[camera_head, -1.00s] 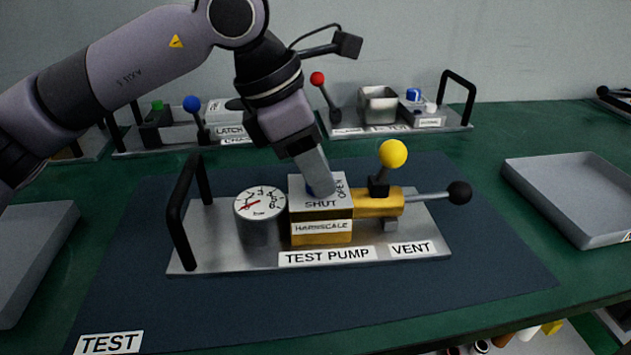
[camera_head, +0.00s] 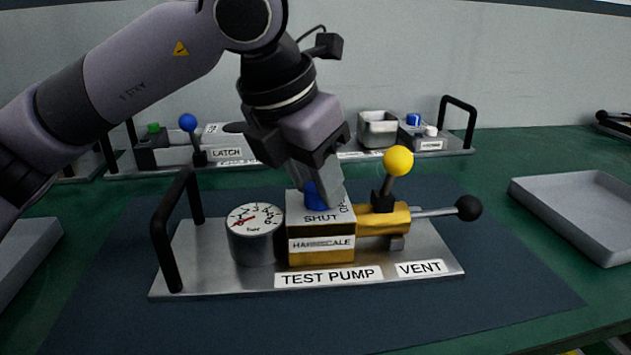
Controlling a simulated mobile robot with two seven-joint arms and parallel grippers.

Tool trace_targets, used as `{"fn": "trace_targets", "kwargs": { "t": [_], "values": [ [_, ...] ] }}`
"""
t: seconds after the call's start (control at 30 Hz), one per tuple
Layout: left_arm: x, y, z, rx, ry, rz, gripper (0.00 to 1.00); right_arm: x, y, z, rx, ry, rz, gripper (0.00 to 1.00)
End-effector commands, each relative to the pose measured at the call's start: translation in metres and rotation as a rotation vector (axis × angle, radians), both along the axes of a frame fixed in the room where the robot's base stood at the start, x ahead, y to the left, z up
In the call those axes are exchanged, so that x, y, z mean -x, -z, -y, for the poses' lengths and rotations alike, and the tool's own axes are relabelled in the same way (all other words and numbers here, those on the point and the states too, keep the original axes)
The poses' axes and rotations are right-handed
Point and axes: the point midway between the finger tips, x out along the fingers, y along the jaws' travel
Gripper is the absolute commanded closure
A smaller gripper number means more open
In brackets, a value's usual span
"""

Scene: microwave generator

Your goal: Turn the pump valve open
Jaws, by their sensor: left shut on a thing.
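The test pump (camera_head: 325,245) stands on a metal plate on the dark blue mat. The blue pump valve knob (camera_head: 317,196) sits on top of its block, beside the SHUT and partly hidden OPEN labels. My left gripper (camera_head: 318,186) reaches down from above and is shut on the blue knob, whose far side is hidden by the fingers. The gauge (camera_head: 256,232) is left of the block. A yellow-ball lever (camera_head: 397,162) and a black-ball handle (camera_head: 467,208) are on the right. My right gripper is not in view.
A black carrying handle (camera_head: 166,240) rises at the plate's left end. Other fixtures with a blue-ball lever (camera_head: 188,123) and a metal cup (camera_head: 378,129) stand behind. A grey tray (camera_head: 580,205) lies at right. The mat in front is clear.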

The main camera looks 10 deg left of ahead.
Motion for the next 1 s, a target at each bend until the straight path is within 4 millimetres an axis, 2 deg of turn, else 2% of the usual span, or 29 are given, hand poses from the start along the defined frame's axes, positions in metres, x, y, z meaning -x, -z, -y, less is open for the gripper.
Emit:
{"fn": "trace_targets", "kwargs": {
  "t": [0.43,0.47,0.5,0.53,0.83,1.0],
  "values": [
    [0.000,-0.001,0.000,0.001,-0.012,0.001,0.95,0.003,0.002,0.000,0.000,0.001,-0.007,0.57],
    [0.000,-0.001,0.000,0.001,-0.012,0.001,0.55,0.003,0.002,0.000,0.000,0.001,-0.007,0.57],
    [0.000,-0.001,0.000,0.001,-0.012,0.001,0.42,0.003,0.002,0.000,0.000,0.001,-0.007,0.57],
    [0.000,-0.001,0.000,0.001,-0.012,0.001,0.39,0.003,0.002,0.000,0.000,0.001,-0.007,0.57],
    [0.000,-0.002,-0.001,0.000,-0.010,0.001,0.39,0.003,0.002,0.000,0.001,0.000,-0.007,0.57],
    [0.006,-0.022,-0.004,0.002,-0.011,0.003,0.39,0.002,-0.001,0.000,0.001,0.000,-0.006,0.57]
  ]
}}
